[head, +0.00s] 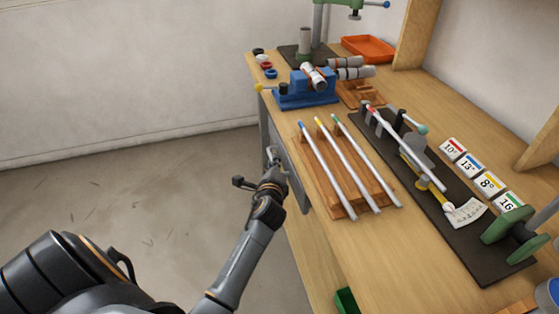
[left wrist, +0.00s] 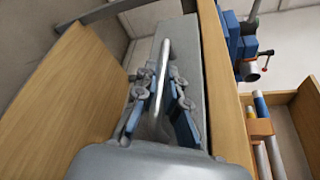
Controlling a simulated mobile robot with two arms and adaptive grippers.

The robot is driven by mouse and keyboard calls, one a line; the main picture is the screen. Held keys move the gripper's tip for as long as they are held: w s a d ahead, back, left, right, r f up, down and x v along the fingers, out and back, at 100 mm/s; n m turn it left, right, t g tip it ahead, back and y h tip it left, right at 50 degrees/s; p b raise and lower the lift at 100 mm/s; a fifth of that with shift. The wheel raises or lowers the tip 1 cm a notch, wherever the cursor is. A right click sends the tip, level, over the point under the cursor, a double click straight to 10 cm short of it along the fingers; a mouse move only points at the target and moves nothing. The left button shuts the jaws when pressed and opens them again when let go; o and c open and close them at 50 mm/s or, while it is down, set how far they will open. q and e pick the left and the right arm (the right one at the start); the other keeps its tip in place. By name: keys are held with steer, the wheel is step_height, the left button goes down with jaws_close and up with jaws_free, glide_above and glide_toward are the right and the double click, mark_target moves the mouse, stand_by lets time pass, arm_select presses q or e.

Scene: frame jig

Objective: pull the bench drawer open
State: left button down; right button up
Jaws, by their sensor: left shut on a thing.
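The bench drawer (head: 292,171) has a grey front, set under the front edge of the wooden bench top in the head view. No open gap shows above it. Its bar handle (left wrist: 163,62) stands out from the grey front in the left wrist view. My left gripper (head: 272,168) is at the drawer front. In the left wrist view its blue-padded fingers (left wrist: 160,100) are on both sides of the handle, shut on it. The fingers partly hide the handle in the head view. My right gripper is not in view.
On the bench top (head: 300,220) are a wooden rack (head: 372,182) with three rods, a blue vise (head: 305,92), a dark jig board (head: 460,235), number cards (head: 470,164) and an orange tray (head: 369,48). The floor (head: 130,200) left of the bench is clear.

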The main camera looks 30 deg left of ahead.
arm_select(q)
steer(key=s+a+p, duration=0.5)
steer(key=s+a, duration=0.8)
steer(key=s, duration=0.3)
steer(key=shift+a, duration=0.3)
steer(key=shift+f, duration=0.1)
steer(key=c, duration=1.7)
jaws_free()
steer(key=v, duration=1.2)
steer(key=shift+d, duration=0.1)
